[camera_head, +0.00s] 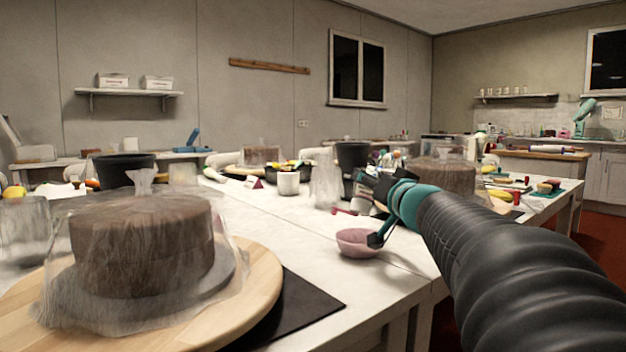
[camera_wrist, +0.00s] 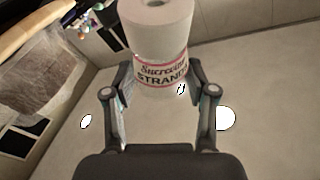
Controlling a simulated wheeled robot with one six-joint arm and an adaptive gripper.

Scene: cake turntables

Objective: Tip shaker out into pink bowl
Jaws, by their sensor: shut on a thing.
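The pink bowl (camera_head: 357,243) sits on the white table, right of centre in the head view, with its mouth up. My gripper (camera_head: 372,208) is just above and right of the bowl, with one dark finger reaching down by the bowl's right rim. In the wrist view my gripper (camera_wrist: 159,88) is shut on the shaker (camera_wrist: 160,42), a pale cylinder with a red-edged label reading "STRANDS". A dark hole shows in its far end. In the head view the shaker is mostly hidden, so its exact tilt and any flow from it cannot be told.
A film-covered brown cake (camera_head: 145,245) on a wooden board (camera_head: 235,320) fills the near left. A black mat (camera_head: 300,310) lies beside it. A white cup (camera_head: 288,183) and a dark pot (camera_head: 352,157) stand behind the bowl. The table front left of the bowl is clear.

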